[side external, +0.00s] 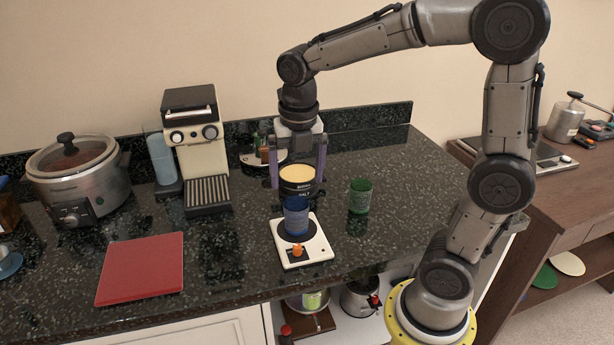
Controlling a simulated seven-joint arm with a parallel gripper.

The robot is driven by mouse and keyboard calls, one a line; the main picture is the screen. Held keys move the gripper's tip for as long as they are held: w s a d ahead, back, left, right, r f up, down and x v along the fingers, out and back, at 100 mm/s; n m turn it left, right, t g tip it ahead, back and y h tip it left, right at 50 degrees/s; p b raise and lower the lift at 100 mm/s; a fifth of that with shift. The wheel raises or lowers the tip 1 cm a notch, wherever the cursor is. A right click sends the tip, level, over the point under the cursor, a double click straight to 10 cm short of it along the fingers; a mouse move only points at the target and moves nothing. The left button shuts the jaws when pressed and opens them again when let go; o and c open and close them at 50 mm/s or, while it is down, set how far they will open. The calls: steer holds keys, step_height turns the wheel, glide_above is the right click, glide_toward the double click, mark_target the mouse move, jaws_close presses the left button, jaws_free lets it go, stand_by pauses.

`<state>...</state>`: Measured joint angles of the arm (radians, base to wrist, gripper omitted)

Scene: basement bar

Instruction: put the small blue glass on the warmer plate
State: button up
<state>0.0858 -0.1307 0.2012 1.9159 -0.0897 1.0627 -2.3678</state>
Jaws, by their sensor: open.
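The small blue glass (296,216) stands upright on the dark round plate of the white warmer (285,255), which has an orange knob at its front. My gripper (298,184) points down above and behind the glass, with its two purple fingers spread apart. It is open and holds nothing. The fingers appear to either side of a dark salt canister (297,190) with a pale yellow top. I cannot tell whether they touch the canister. The glass hides the canister's lower part.
A green glass (359,196) stands right of the warmer. A red board (141,268) lies at the front left. A coffee machine (195,140) and slow cooker (78,178) stand at the back left. The counter (410,185) right of the green glass is clear.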

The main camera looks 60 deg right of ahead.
steer(key=s+a+m+t, duration=0.2)
steer(key=s+m, duration=0.5)
steer(key=m, duration=0.6)
steer(key=s+a+r+m+t+y, duration=0.1)
steer(key=s+a+m+t, duration=0.1)
steer(key=s+m, duration=0.6)
steer(key=m, duration=0.5)
steer(key=shift+a+r+m+t, duration=0.2)
steer(key=shift+r+m+t, duration=0.1)
steer(key=shift+c, duration=0.4)
